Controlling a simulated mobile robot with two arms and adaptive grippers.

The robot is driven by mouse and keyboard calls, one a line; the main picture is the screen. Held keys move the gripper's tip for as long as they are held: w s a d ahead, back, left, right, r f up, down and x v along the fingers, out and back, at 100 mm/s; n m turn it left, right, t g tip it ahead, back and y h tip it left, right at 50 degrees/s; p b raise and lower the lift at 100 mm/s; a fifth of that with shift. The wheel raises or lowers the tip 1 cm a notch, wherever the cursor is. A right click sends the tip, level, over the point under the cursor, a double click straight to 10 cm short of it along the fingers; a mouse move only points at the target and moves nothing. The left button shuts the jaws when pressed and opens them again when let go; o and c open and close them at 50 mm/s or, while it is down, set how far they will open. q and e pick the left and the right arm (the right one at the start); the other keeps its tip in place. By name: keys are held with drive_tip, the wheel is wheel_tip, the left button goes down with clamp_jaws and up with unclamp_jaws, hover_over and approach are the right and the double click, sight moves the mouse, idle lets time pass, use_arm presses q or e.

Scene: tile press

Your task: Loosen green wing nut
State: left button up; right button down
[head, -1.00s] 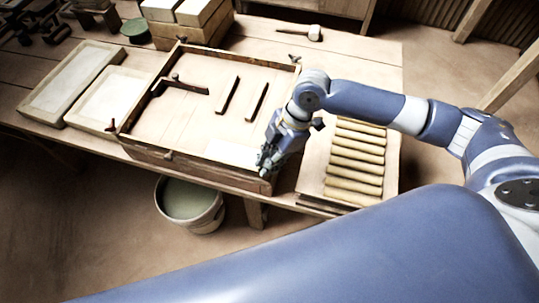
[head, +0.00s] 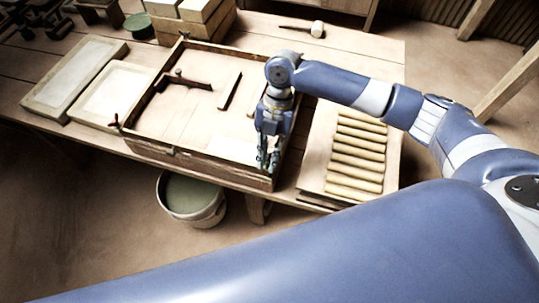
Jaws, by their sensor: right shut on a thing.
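My right gripper (head: 268,160) points down at the near right corner of the shallow wooden frame (head: 205,168). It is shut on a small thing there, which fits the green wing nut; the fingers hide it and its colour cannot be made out. A reddish wing nut (head: 116,121) stands at the frame's near left corner. A small dark fitting (head: 170,152) is on the front wall. My left gripper is not in view.
A rack of round wooden rollers (head: 356,160) lies right of the frame. Two pale framed slabs (head: 75,78) lie to the left. A mallet (head: 317,29) lies at the back. A bucket (head: 192,199) stands on the floor below the front edge.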

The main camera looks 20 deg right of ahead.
drive_tip(key=shift+n, duration=0.4)
drive_tip(key=c, duration=1.6)
unclamp_jaws()
drive_tip(key=shift+o, duration=0.2)
drive_tip(key=v, duration=1.2)
drive_tip(key=shift+a, duration=0.2)
